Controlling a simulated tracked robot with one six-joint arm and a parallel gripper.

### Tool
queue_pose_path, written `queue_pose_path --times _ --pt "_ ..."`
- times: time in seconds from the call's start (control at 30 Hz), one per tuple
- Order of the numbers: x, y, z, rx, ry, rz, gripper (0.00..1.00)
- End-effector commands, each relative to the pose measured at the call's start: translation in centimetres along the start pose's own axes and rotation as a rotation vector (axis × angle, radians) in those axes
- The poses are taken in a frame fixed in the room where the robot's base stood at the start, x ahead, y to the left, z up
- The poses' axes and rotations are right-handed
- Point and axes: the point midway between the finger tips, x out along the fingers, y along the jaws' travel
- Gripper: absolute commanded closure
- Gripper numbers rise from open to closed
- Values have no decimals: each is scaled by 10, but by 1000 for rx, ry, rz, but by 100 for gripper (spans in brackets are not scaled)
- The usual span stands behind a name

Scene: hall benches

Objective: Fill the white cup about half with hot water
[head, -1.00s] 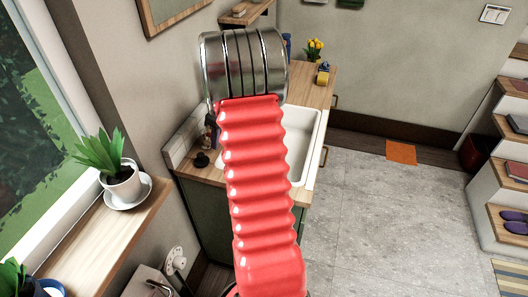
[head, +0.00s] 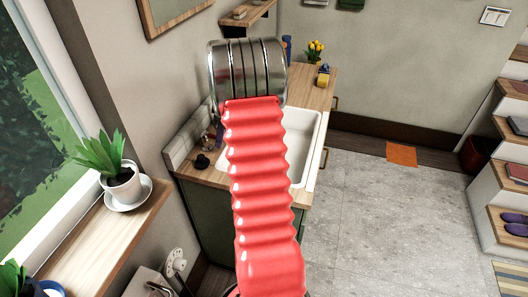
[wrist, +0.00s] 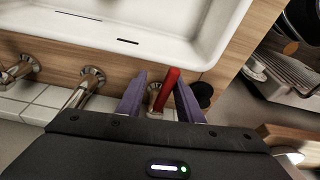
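In the wrist view my gripper (wrist: 160,82) has two purple fingers standing apart. A red lever (wrist: 167,88) on a small metal tap shows between them, closer to the right finger. A gap shows on its left side, and I cannot tell whether the right finger touches it. Two more metal taps (wrist: 91,78) stand to the left on the wooden counter. The white sink (wrist: 165,22) lies beyond them; it also shows in the head view (head: 318,140), partly hidden by my red arm. No white cup can be made out, nor any running water.
A black round object (wrist: 203,95) sits beside the right finger. White tiles (wrist: 48,98) edge the counter. A dark and metal appliance or rack (wrist: 290,72) is at the right. In the head view, a potted plant (head: 122,178) stands on the window shelf; the floor (head: 370,215) is clear.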

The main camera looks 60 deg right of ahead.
Motion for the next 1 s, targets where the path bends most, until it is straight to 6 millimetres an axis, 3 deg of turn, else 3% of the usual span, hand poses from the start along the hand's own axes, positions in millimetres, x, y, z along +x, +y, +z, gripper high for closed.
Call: queue_pose_path --times 0.17,0.5,0.8,1.0 --pt "0 2 0 -33 0 -8 67" --pt "0 -9 -1 118 -1 30 67" --pt "0 -9 -1 127 0 32 67" --pt "-9 -8 -3 126 1 34 67"
